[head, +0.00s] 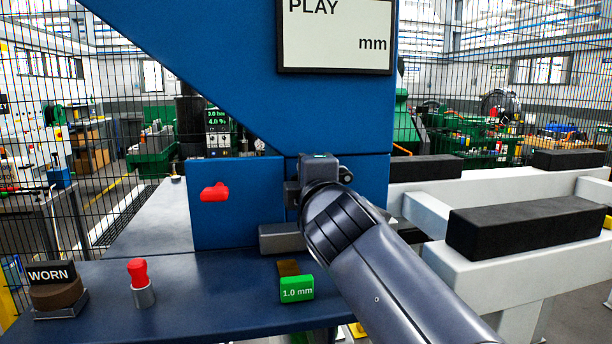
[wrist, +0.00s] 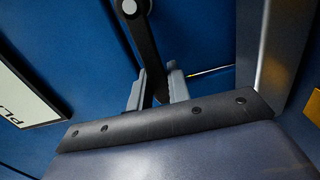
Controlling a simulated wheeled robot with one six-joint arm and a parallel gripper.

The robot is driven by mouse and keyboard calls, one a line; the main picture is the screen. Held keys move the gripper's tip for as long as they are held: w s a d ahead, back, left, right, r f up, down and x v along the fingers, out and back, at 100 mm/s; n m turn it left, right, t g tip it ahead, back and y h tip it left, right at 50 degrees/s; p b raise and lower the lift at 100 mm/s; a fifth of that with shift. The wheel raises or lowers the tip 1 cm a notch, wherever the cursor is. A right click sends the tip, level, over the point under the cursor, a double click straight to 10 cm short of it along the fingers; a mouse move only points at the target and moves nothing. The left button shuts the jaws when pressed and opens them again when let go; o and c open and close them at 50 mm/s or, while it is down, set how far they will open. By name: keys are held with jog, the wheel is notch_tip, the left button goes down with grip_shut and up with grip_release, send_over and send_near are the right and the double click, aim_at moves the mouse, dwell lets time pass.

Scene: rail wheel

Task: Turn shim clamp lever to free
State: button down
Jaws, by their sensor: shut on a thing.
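In the wrist view a dark, flat lever (wrist: 148,50) runs down from a round pivot with a pale centre (wrist: 129,7), against a blue panel. I take it to be the shim clamp lever. My gripper (wrist: 157,92) has one grey finger on each side of the lever's lower end and is shut on it. In the head view my arm's wrist is in front of the blue machine panel (head: 235,225) and hides the fingers and most of the lever. No free or locked marking is readable.
A red handle (head: 214,191) sticks out of the panel to the left. On the blue bench are a green 1.0 mm block (head: 296,290), a red-topped piece in a grey cup (head: 139,272) and a WORN holder (head: 55,292). A PLAY display (head: 335,38) hangs above. Pale rails (head: 480,275) stand right.

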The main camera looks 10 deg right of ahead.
jog(key=shift+f, duration=0.25)
dwell(0.3)
jog(key=c, duration=1.3)
grip_release()
jog(key=shift+s, duration=0.1)
